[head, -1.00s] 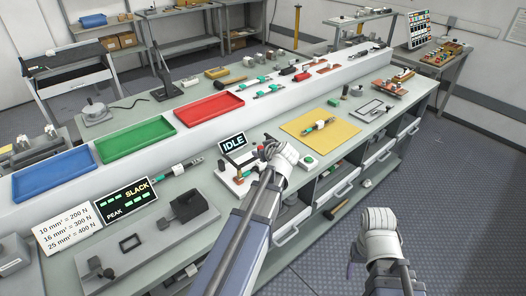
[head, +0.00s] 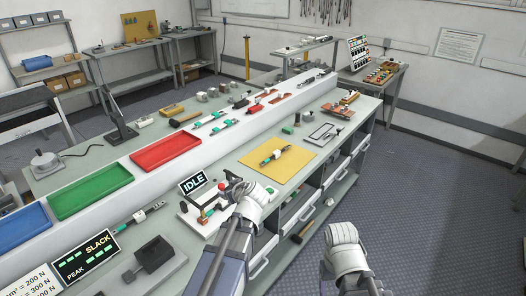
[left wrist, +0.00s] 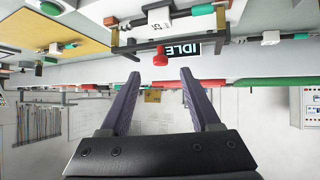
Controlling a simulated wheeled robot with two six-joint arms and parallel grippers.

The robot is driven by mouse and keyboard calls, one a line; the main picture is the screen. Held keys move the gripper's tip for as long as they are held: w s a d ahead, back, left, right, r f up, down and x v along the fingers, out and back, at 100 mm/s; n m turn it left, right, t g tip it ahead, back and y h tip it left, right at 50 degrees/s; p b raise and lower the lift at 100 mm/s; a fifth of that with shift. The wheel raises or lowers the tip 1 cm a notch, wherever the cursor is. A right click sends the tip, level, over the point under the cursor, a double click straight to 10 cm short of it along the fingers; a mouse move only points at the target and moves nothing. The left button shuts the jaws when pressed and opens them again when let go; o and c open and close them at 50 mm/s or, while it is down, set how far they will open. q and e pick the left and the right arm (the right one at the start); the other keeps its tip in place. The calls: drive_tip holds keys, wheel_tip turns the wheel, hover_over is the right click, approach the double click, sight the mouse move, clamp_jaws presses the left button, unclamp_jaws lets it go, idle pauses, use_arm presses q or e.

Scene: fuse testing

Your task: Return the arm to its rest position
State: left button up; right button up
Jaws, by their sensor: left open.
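My left gripper (head: 236,188) is over the front part of the bench, beside the small test fixture with the IDLE display (head: 193,183). In the left wrist view its two fingers (left wrist: 160,85) are spread apart with nothing between them. The fixture's red knob (left wrist: 160,56) shows just beyond the fingertips, apart from them. My right arm (head: 345,255) hangs in front of the bench over the floor. Its fingers are hidden, so its jaw state does not show.
A yellow mat (head: 292,150) with a fuse-like part lies right of the fixture. Red (head: 166,153), green (head: 92,190) and blue (head: 22,228) trays stand on the raised ledge. A SLACK display (head: 86,258) is at lower left. The floor (head: 440,220) at right is clear.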

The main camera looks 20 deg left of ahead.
use_arm(q)
drive_tip(key=s+d+f+m+g+h, duration=0.3)
drive_tip(key=s+d+m, duration=0.4)
drive_tip(key=s+d, duration=0.3)
drive_tip(key=s+d+f+m+g+h, duration=0.3)
drive_tip(key=s+d+f+m, duration=0.3)
drive_tip(key=d, duration=1)
drive_tip(key=s+m+g, duration=0.1)
drive_tip(key=s, duration=0.2)
drive_tip(key=shift+s+g+h, duration=0.4)
